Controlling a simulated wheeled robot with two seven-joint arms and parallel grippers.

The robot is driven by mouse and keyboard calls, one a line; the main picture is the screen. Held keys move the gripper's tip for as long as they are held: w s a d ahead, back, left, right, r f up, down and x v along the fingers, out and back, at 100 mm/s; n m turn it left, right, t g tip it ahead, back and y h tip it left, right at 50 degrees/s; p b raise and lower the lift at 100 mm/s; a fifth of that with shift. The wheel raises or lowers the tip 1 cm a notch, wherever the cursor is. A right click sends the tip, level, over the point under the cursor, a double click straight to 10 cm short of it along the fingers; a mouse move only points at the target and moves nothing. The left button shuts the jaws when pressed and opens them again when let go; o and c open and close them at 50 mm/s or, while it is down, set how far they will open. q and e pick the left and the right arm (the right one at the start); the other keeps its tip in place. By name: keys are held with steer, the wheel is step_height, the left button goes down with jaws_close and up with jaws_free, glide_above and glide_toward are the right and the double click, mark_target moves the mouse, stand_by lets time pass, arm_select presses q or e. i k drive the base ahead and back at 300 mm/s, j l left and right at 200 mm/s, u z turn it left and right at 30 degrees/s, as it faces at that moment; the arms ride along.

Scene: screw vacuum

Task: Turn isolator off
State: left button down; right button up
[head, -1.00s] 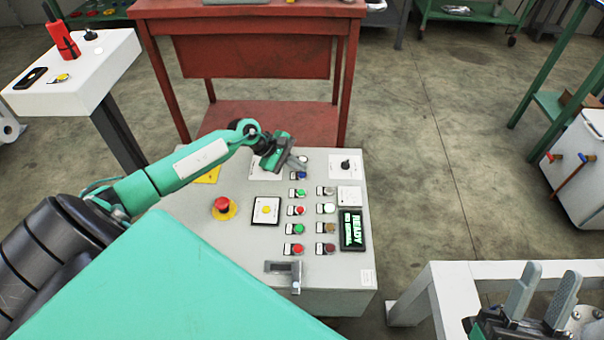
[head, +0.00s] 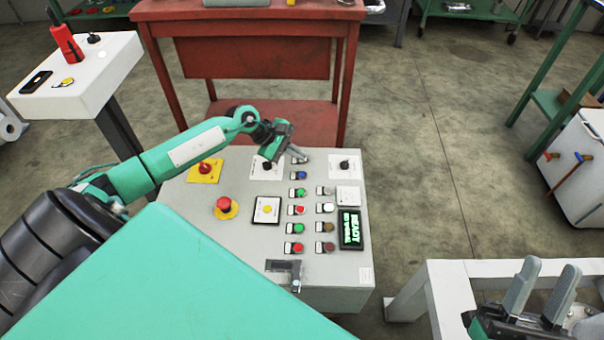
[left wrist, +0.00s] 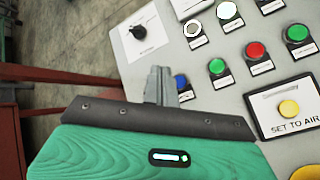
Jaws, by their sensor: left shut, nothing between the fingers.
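A grey control panel (head: 190,262) stands in front of me. A red rotary knob on a yellow plate (head: 205,169) is at its far left; which control is the isolator I cannot read. One black knob (head: 266,164) on a white plate is partly behind my left gripper, and another black knob (head: 345,163) sits at the far right, also in the left wrist view (left wrist: 138,32). My left gripper (head: 300,156) is shut and empty above the panel's far edge, between the black knobs; its fingers show in the left wrist view (left wrist: 157,86). My right gripper (head: 552,265) is open and empty at the lower right.
The panel holds a red mushroom button (head: 223,203), a yellow button (head: 267,209), several coloured buttons and a green display (head: 350,229). A red table (head: 262,55) stands behind it. A white pedestal (head: 110,70) is at the left.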

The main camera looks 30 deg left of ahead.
mark_target(205, 168)
steer(key=k+j, duration=0.2)
steer(key=j, duration=0.15)
steer(key=k+j, duration=0.15)
steer(key=j, duration=0.2)
steer(key=k+j, duration=0.2)
steer(key=j, duration=0.2)
steer(key=k+j, duration=0.2)
steer(key=j, duration=0.15)
steer(key=k+j, duration=0.15)
steer(key=j, duration=0.2)
